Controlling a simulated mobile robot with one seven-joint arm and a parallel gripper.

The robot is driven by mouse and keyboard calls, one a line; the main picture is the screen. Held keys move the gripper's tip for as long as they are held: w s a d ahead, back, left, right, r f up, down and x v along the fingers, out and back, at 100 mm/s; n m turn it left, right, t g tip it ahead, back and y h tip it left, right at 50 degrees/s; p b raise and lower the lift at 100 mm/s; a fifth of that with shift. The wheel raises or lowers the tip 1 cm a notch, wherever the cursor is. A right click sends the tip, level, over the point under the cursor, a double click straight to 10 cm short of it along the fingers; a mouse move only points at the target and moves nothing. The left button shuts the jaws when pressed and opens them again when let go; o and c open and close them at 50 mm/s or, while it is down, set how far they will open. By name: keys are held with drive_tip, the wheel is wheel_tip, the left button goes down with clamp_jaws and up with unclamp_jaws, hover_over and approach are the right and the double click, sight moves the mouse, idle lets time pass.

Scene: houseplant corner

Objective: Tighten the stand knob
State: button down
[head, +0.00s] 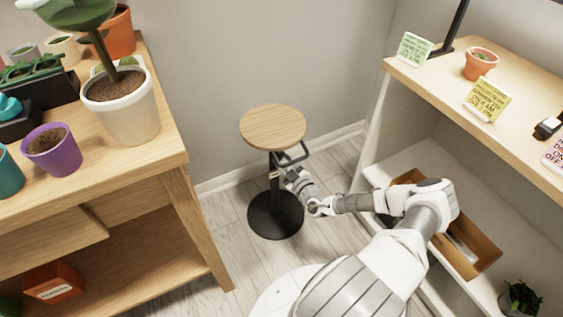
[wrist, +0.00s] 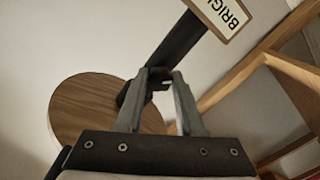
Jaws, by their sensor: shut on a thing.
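The plant stand has a round wooden top (head: 273,127), a black post and a round black base (head: 275,215) on the floor. In the wrist view the top (wrist: 85,105) is at the left and the dark post (wrist: 185,42) runs up behind the fingers. The black stand knob (wrist: 157,77) is at the post, between my fingertips. My gripper (head: 281,171) reaches the post just under the top in the head view, shut on the knob. The fingers hide part of the knob, and its thread cannot be seen.
A wooden bench (head: 165,158) with several pots stands at the left. A white shelf unit (head: 395,170) at the right holds a wooden box (head: 480,258). A sign (wrist: 228,14) shows by the post. The wall is close behind the stand; the floor around the base is clear.

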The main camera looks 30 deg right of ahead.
drive_tip(key=shift+a+m, duration=0.1)
drive_tip(key=shift+m, duration=0.9)
drive_tip(key=c, duration=0.5)
unclamp_jaws()
drive_tip(key=shift+c, duration=0.2)
drive_tip(key=s+d+p, duration=0.1)
drive_tip(key=s+p, duration=0.3)
drive_tip(key=s, duration=1.3)
drive_tip(key=shift+s+d+r, duration=0.2)
drive_tip(key=shift+d+r, duration=0.05)
drive_tip(key=shift+d, duration=0.05)
drive_tip(key=shift+r+y, duration=0.1)
drive_tip(key=shift+y, duration=0.2)
